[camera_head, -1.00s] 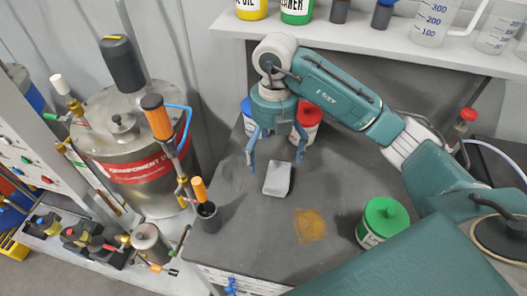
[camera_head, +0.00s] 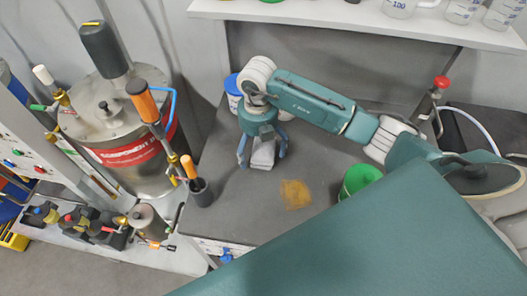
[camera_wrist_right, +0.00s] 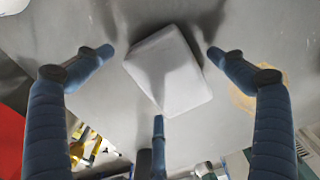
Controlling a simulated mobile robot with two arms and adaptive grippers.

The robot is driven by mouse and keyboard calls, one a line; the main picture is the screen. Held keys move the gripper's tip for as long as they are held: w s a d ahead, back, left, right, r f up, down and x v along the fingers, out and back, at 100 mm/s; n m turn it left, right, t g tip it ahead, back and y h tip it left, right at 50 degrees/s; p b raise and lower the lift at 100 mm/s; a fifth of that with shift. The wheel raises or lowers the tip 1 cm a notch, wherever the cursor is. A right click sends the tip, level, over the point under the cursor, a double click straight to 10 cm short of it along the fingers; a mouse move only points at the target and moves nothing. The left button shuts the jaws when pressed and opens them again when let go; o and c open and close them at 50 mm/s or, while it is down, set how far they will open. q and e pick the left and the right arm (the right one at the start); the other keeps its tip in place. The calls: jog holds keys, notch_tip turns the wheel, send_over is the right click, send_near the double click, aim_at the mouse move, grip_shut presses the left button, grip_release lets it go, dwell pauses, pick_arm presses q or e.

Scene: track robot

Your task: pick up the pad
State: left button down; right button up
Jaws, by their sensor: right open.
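The pad (camera_head: 263,155) is a light grey block lying on the dark grey worktop (camera_head: 240,215). In the right wrist view the pad (camera_wrist_right: 172,75) fills the middle, tilted. My right gripper (camera_head: 262,162) is open and comes down from above, its blue fingers spread around the pad. In the right wrist view one finger is to the left of the pad, one to the right, and a third below it. I cannot tell whether any finger touches the pad. My left gripper is not in view.
An orange-brown stain (camera_head: 295,194) marks the worktop right of the pad. A green container (camera_head: 360,178) stands further right, partly hidden by my arm. A dark cup with an orange-handled tool (camera_head: 200,193) stands at the left edge. A blue-lidded can (camera_head: 233,88) is behind the gripper.

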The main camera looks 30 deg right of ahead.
jog(key=shift+w+f, duration=0.1)
jog(key=c, duration=1.2)
jog(key=shift+o, duration=0.2)
notch_tip(320, 180, up, 9)
jog(key=b, duration=0.2)
jog(key=shift+b, duration=0.3)
jog(key=shift+r, duration=0.6)
